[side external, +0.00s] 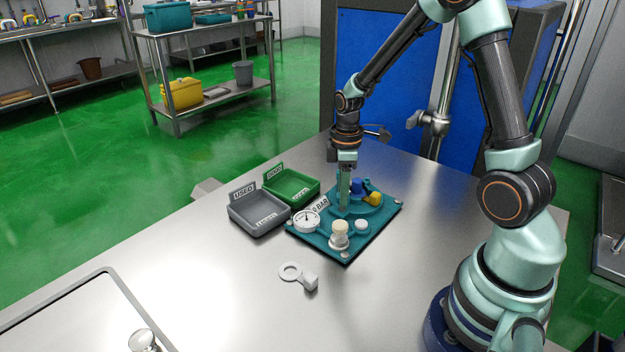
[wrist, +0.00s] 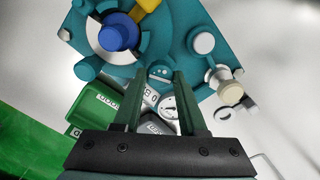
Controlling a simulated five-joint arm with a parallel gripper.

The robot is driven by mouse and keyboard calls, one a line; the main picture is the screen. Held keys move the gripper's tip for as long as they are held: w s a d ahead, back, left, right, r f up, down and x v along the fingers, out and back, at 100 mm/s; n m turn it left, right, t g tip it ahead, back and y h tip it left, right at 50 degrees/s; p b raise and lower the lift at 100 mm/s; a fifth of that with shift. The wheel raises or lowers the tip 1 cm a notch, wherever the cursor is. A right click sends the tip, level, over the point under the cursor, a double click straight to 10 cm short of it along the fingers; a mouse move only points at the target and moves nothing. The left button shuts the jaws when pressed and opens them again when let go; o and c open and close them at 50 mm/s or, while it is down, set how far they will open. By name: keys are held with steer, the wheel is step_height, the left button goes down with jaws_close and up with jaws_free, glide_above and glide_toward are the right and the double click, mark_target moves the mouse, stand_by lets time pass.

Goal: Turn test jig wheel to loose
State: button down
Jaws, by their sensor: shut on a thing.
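The teal test jig (side external: 378,222) stands on the steel table. On it is a round teal raised part with a blue knob (side external: 357,186) in the middle and a yellow piece (side external: 375,198) at its side. In the wrist view the blue knob (wrist: 118,33) sits inside a pale ring, with the yellow piece (wrist: 147,4) beside it. My gripper (side external: 344,205) points straight down at the jig, left of the blue knob. In the wrist view my gripper's fingertips (wrist: 159,72) are shut on a small teal part of the jig; which part is unclear.
The jig also carries a white gauge (side external: 306,220), a cream-capped post (side external: 340,238) and a white cap (side external: 361,225). A grey tray (side external: 259,225) and a green tray (side external: 291,196) stand left of it. A pale ring-ended piece (side external: 291,272) lies in front. The table's front is mostly clear.

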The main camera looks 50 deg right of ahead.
steer(key=shift+r+n, duration=0.1)
steer(key=shift+n, duration=0.4)
steer(key=shift+c, duration=2.3)
jaws_free()
step_height(320, 180, up, 12)
steer(key=s+a+r+m+t, duration=0.5)
steer(key=s+a+m, duration=0.3)
steer(key=a, duration=0.3)
steer(key=shift+r+m+t, duration=0.3)
steer(key=shift+r+m, duration=0.3)
steer(key=shift+r, duration=0.3)
